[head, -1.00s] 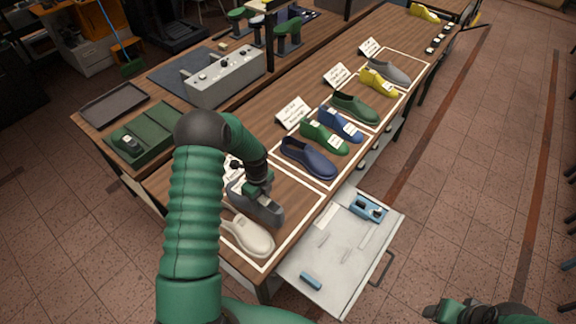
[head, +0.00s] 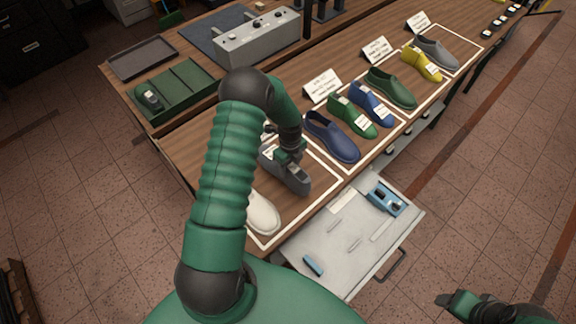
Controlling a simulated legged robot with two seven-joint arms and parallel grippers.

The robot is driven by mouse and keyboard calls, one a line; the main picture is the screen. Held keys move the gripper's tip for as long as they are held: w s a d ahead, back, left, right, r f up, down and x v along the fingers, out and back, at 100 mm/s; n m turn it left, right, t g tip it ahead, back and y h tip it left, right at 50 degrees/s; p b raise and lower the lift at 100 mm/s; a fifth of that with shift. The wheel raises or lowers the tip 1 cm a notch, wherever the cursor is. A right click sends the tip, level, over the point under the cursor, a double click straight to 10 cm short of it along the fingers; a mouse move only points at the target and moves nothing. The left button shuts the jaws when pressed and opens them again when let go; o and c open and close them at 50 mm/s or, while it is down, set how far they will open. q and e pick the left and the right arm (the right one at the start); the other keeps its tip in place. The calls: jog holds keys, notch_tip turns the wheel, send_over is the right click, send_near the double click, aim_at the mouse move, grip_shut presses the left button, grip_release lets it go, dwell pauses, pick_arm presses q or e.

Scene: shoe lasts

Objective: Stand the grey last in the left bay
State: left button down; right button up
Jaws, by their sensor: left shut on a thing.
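The dark grey last (head: 294,182) is in my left gripper (head: 283,157), which is shut on its upper end. The last is roughly upright, sole down, over the left bay (head: 322,190), a white-outlined area at the near end of the bench. I cannot tell whether its sole touches the bench. A cream shoe (head: 263,215) lies to its left in the same bay, partly hidden by my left arm. My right gripper (head: 447,300) is at the bottom right, away from the bench; its jaw opening is unclear.
A blue shoe (head: 332,138), green last (head: 352,118) and blue last (head: 371,104) stand in the middle bay. A green shoe (head: 391,89), yellow last (head: 422,65) and light grey shoe (head: 437,53) are farther right. An open drawer (head: 330,245) juts out in front.

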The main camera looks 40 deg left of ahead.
pick_arm(q)
jog(key=shift+w+f, duration=0.1)
jog(key=shift+f, duration=0.4)
jog(key=shift+f+b, duration=0.25)
jog(key=shift+b, duration=0.25)
jog(key=shift+s+a+f+b, duration=0.1)
jog(key=shift+s+f+b, duration=0.35)
jog(key=shift+s+b, duration=0.05)
jog(key=shift+s+f, duration=0.1)
jog(key=shift+f, duration=0.25)
jog(key=shift+a+f+b, duration=0.2)
jog(key=shift+f+b, duration=0.5)
jog(key=shift+w+f, duration=0.35)
jog(key=shift+s+d+r, duration=0.1)
pick_arm(e)
jog(key=f, duration=0.4)
jog(key=shift+s, duration=0.2)
pick_arm(q)
jog(key=shift+s, duration=0.1)
pick_arm(e)
jog(key=shift+s+r, duration=0.1)
jog(key=shift+s, duration=0.1)
jog(key=shift+w, duration=0.1)
